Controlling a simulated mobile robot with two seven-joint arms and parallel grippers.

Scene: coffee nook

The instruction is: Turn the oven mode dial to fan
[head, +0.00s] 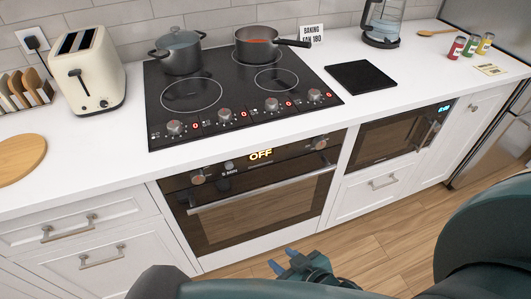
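The built-in oven (258,205) sits under the counter below the hob, with its door shut. Its display (261,154) reads OFF. One dial (198,177) is at the left end of its control panel and another dial (319,143) is at the right end. Their markings are too small to read, so I cannot tell which is the mode dial. My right gripper (281,258) is low in front of the oven, below the door and away from both dials. Its two blue fingertips are apart with nothing between them. My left gripper is not in view.
The oven door handle (264,190) sticks out below the panel. A microwave (397,136) is at right.

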